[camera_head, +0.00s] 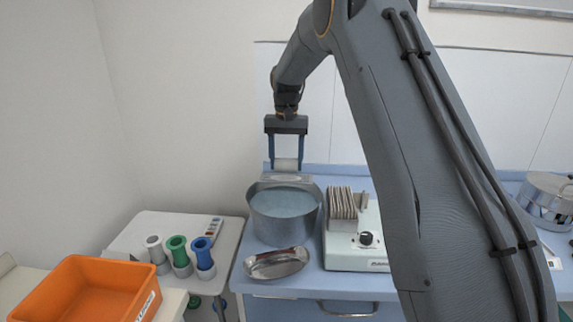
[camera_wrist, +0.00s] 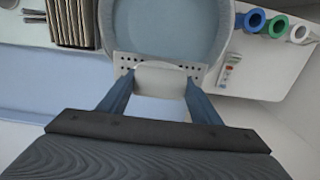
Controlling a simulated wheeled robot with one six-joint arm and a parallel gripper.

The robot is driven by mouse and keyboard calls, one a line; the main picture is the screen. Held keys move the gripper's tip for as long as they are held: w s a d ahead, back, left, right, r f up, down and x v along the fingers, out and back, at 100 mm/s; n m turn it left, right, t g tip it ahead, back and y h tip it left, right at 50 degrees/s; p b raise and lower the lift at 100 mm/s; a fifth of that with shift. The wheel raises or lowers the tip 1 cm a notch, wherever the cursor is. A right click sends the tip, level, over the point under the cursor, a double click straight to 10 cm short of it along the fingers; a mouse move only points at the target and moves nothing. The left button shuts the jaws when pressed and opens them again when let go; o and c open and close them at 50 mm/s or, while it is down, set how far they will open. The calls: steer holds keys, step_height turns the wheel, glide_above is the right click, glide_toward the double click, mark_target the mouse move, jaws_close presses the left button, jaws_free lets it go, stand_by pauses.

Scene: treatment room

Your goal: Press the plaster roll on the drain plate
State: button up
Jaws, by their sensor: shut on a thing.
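My gripper (camera_head: 286,166) points down at the back rim of the round metal basin and is shut on the white plaster roll (camera_head: 286,163). In the wrist view the roll (camera_wrist: 160,79) lies crosswise between the two blue fingers of my gripper (camera_wrist: 157,85). The pale drain plate (camera_head: 287,179) with small holes sits at the basin's back rim. It also shows in the wrist view (camera_wrist: 126,65), partly hidden behind the roll. The roll is over the plate; I cannot tell whether they touch. The basin (camera_head: 284,232) holds bluish water.
A device with upright brown plates (camera_head: 343,204) stands right of the basin. A metal kidney dish (camera_head: 277,263) lies in front. White, green and blue rolls on holders (camera_head: 179,257) and an orange crate (camera_head: 85,292) are at left. A lidded pot (camera_head: 546,200) is far right.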

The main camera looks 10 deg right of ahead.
mark_target(286, 159)
steer(key=shift+r+p, duration=1.05)
steer(key=shift+r, duration=1.2)
